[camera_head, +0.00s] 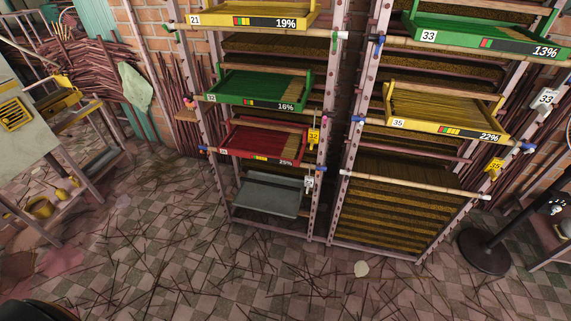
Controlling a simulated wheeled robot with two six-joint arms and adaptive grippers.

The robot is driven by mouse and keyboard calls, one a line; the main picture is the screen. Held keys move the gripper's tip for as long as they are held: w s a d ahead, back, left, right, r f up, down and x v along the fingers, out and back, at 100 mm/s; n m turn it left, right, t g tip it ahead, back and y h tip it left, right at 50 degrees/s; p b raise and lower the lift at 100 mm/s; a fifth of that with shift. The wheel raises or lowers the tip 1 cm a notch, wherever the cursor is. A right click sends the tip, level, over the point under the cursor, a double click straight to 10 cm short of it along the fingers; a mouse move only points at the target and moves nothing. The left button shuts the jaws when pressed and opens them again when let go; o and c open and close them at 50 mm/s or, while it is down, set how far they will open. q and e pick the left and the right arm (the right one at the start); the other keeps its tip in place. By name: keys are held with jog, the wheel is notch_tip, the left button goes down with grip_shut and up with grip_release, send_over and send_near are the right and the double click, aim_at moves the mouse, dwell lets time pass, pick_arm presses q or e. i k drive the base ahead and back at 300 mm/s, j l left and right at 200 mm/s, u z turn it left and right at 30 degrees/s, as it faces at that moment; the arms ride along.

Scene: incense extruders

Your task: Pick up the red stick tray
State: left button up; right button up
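The red stick tray (258,146) sits on a lower level of the left rack, holding brown sticks. A label on its front edge reads about 25%, small and hard to read. It rests below the green tray marked 16% and above an empty grey tray. A pale bar with a blue end runs along its front edge. A yellow tag marked 32 (314,137) hangs by the rack post to its right. Neither of my grippers shows in the head view.
A green tray (254,101) and a yellow tray (250,22) sit higher on the left rack. The right rack (342,186) holds yellow and green trays. A black round stand base (485,250) is at the right. Loose sticks litter the open tiled floor (250,275).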

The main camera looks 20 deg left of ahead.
aim_at(272, 141)
jog(key=i+j+z, duration=0.15)
jog(key=j+z, duration=0.15)
jog(key=j, duration=0.6)
jog(key=j+z, duration=0.25)
jog(key=j, duration=0.6)
jog(key=j+z, duration=0.3)
jog(key=j, duration=0.6)
jog(key=k+j+z, duration=0.15)
jog(key=j+z, duration=0.15)
jog(key=j, duration=0.6)
